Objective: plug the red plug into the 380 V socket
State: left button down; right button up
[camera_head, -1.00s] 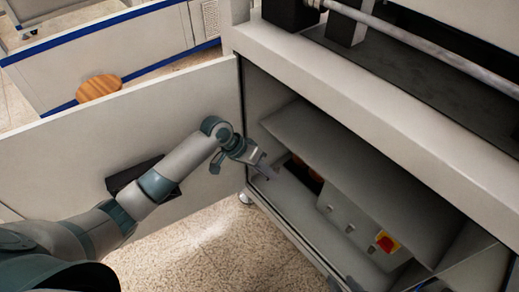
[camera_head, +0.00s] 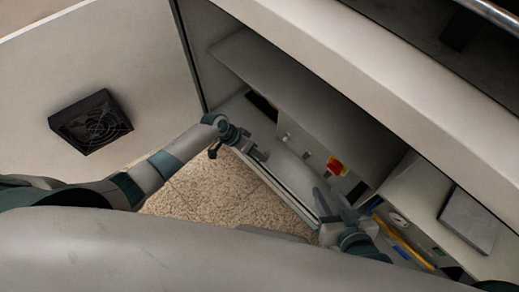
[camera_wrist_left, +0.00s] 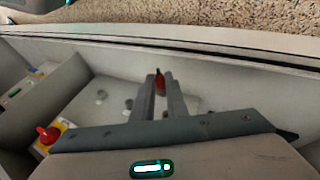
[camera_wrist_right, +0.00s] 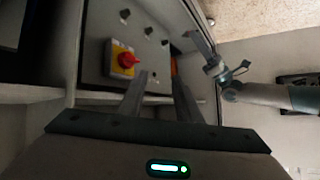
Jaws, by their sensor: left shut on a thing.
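The red plug (camera_wrist_left: 160,84) is between the fingertips of my left gripper (camera_wrist_left: 159,92) in the left wrist view. In the head view my left gripper (camera_head: 262,154) is at the cabinet's open front, and I cannot make out the plug there. The grey panel (camera_head: 310,125) inside has several small round fittings, also seen in the right wrist view (camera_wrist_right: 148,32). No label is readable, so I cannot tell which is the 380 V socket. My right gripper (camera_head: 333,203) is open and empty, with its fingers (camera_wrist_right: 160,97) apart, facing the panel.
A red-and-yellow rotary switch (camera_head: 337,166) is on the panel. A shelf (camera_head: 290,85) overhangs it. The open door (camera_head: 60,60) with a black fan vent (camera_head: 90,121) stands at left. A bay with yellow and blue items (camera_head: 405,245) lies right.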

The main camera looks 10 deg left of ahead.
jog(key=shift+s, duration=0.1)
dwell(0.3)
